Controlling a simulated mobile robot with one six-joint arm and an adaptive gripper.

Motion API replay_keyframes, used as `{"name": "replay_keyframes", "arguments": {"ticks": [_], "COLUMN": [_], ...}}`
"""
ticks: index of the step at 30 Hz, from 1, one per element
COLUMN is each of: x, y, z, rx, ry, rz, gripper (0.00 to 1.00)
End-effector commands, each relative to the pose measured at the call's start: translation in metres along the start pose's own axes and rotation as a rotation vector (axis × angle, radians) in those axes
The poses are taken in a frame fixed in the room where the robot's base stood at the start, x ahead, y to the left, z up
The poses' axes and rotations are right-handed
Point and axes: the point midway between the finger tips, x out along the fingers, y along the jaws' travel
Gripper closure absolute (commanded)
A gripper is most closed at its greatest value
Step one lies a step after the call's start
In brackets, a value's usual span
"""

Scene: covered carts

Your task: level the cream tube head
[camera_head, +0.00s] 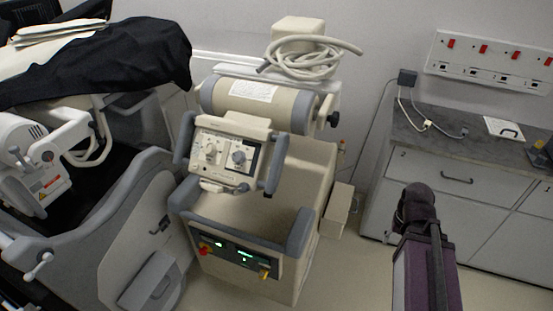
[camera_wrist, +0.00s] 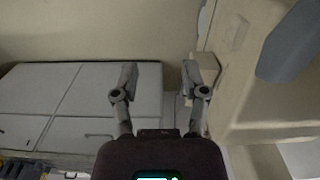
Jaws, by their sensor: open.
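The cream tube head (camera_head: 268,106) sits on top of the cream cart in the middle of the head view. It is a cylinder with grey end bands, a white label and a black knob at its right end. A box with dials (camera_head: 226,153) and grey side handles hangs at its front. The cylinder slopes slightly down to the right in the picture; I cannot tell its true tilt. My gripper (camera_wrist: 160,76) is open and empty in the wrist view, fingers spread. In the head view my arm stands at lower right, apart from the tube head, with its fingers not clear.
The cream cart (camera_head: 265,205) has grey bumpers and a lit panel. Coiled cable (camera_head: 305,55) lies behind the tube head. A white tube unit (camera_head: 35,165) and black cover (camera_head: 135,50) are at left. A grey-topped cabinet (camera_head: 440,180) stands at right. Floor shows between cart and cabinet.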

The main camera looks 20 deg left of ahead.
Motion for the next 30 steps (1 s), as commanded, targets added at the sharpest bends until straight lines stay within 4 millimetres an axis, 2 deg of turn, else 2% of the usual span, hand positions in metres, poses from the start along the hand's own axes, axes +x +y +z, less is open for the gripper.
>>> {"name": "replay_keyframes", "arguments": {"ticks": [3,5,11,16,30], "x": [0.0,0.0,-0.007,-0.027,-0.116], "y": [0.0,0.0,-0.005,-0.02,-0.116], "z": [0.0,0.0,-0.003,-0.012,-0.048], "rx": [0.0,0.0,0.0,0.003,0.018], "ry": [0.0,0.0,0.0,0.0,0.0], "rz": [0.0,0.0,0.0,0.0,0.0], "gripper": [0.43,0.3,0.3,0.3,0.3]}}
